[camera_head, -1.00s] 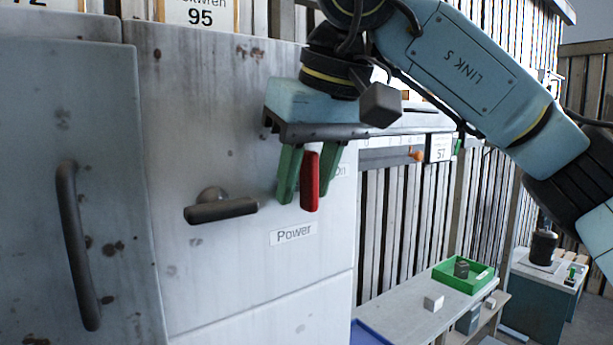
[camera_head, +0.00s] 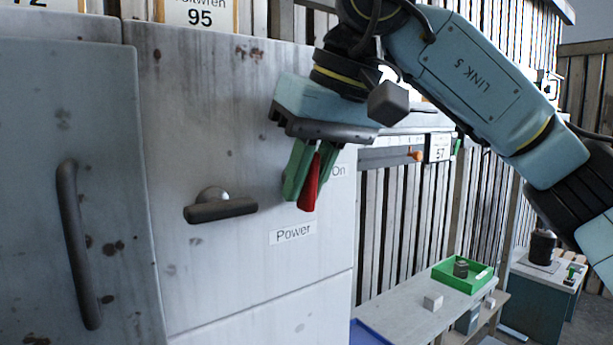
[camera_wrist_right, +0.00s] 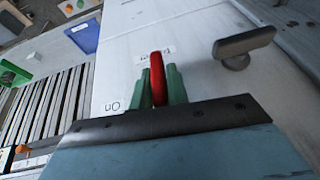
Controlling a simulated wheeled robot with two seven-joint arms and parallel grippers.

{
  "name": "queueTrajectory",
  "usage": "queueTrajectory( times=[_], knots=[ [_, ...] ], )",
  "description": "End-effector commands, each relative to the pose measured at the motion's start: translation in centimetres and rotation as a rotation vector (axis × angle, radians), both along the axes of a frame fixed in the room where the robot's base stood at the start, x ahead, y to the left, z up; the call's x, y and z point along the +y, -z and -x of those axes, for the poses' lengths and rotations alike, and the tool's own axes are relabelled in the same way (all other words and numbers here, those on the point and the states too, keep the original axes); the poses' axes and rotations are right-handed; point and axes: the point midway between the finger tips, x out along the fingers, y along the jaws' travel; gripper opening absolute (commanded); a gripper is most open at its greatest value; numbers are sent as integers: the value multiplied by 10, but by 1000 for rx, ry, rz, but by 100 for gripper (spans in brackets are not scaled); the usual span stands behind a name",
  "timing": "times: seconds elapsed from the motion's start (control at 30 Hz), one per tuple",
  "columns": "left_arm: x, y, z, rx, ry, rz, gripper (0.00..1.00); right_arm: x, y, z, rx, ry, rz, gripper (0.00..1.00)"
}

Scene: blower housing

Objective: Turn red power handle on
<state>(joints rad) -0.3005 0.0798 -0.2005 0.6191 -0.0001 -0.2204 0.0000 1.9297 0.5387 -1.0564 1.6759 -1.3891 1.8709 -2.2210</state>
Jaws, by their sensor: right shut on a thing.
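The red power handle (camera_head: 310,185) is on the grey cabinet front, above the "Power" label (camera_head: 293,233) and left of the "On" label (camera_head: 339,171). It leans, its lower end toward the left. My right gripper (camera_head: 304,180) has its green fingers shut on the red handle from above. In the right wrist view the red handle (camera_wrist_right: 157,80) stands between the two green fingers (camera_wrist_right: 160,88). The fingers hide part of the handle and its mount. My left gripper is not in view.
A dark T-shaped handle (camera_head: 220,207) sticks out left of the red handle. A long dark door handle (camera_head: 77,245) is farther left.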

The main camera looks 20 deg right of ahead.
Motion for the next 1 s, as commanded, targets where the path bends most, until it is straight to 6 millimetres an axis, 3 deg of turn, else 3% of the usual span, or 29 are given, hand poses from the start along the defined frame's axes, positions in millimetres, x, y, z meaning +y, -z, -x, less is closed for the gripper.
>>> queueTrajectory(
  times=[0.47,1.0],
  knots=[
    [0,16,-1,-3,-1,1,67,-3,2,-2,142,3,-409,0],
    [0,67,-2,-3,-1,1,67,-4,5,-2,316,3,-892,0]
  ],
)
